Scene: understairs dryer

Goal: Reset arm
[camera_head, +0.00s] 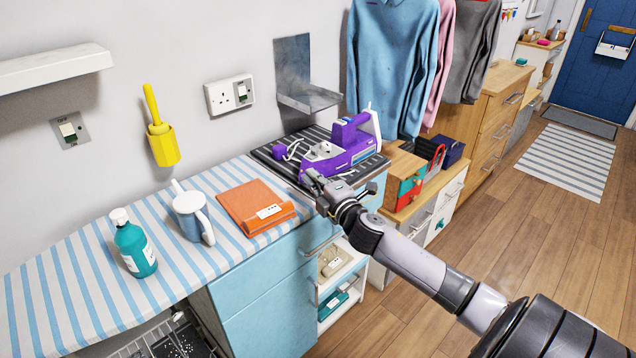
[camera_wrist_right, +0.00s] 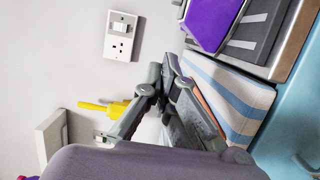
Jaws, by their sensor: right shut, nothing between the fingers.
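My right arm comes in from the lower right of the head view. Its gripper (camera_head: 314,178) is shut and empty, in front of the purple iron (camera_head: 340,146) on the dark ribbed rest (camera_head: 275,157). I cannot tell whether it touches the iron or the rest. The right wrist view shows the gripper's grey fingers (camera_wrist_right: 163,75) close up, with part of the purple iron (camera_wrist_right: 212,22) above right. My left gripper is not in view.
The striped ironing board (camera_head: 85,262) holds a teal bottle (camera_head: 135,245), a white-blue jug (camera_head: 190,215) and an orange item (camera_head: 252,205). Clothes (camera_head: 390,60) hang behind the iron. A light blue cabinet (camera_head: 265,305) stands below.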

